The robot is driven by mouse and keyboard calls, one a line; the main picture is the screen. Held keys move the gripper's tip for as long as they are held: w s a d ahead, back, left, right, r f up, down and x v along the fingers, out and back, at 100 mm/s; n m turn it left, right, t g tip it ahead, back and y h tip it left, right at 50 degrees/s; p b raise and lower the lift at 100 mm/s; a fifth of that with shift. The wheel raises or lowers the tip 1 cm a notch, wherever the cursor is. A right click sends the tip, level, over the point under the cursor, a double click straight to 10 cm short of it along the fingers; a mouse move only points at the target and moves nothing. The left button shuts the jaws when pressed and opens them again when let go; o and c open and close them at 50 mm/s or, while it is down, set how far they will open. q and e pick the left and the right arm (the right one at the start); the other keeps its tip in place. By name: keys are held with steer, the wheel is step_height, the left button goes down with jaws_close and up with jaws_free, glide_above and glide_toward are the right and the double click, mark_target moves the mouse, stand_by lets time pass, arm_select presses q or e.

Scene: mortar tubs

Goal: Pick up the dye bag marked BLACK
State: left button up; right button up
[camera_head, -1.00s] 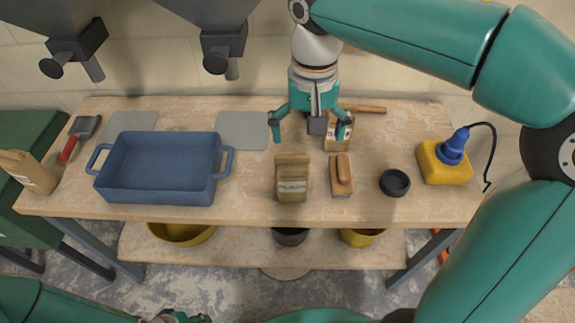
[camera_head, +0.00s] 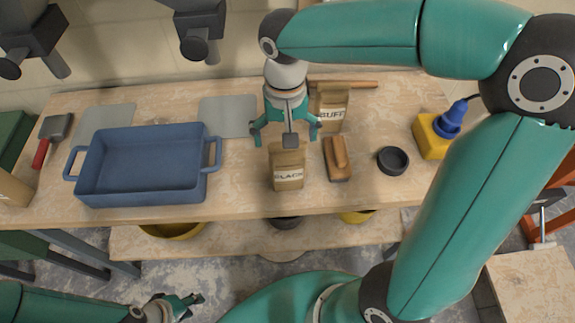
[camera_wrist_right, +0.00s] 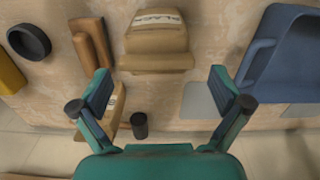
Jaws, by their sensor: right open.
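The brown paper bag marked BLACK (camera_head: 287,175) stands upright near the front middle of the bench. In the right wrist view the bag (camera_wrist_right: 156,45) appears upside down, beyond and between the fingers. My right gripper (camera_head: 286,132) is open and empty, just behind and above the bag's top; in its wrist view the fingers (camera_wrist_right: 160,95) are spread wide, with no contact visible. A similar bag marked BUFF (camera_head: 331,112) stands behind and to the right, close to one finger. My left gripper (camera_head: 183,302) is low at the bottom left, away from the bench, too small to judge its jaws.
A blue tub (camera_head: 148,195) stands left of the bag. A wooden float (camera_head: 338,160), a black round dish (camera_head: 393,160) and a yellow block (camera_head: 430,140) with a blue top lie to the right. A red-handled trowel (camera_head: 52,132) is far left. Bench space before the float is clear.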

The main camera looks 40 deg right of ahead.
mark_target(287, 153)
steer(key=shift+s+d+f, duration=0.1)
steer(key=shift+s+f, duration=0.05)
steer(key=shift+f, duration=2.9)
steer(key=c, duration=1.3)
steer(key=shift+r, duration=0.1)
steer(key=shift+c, duration=1.3)
steer(key=shift+r, duration=0.1)
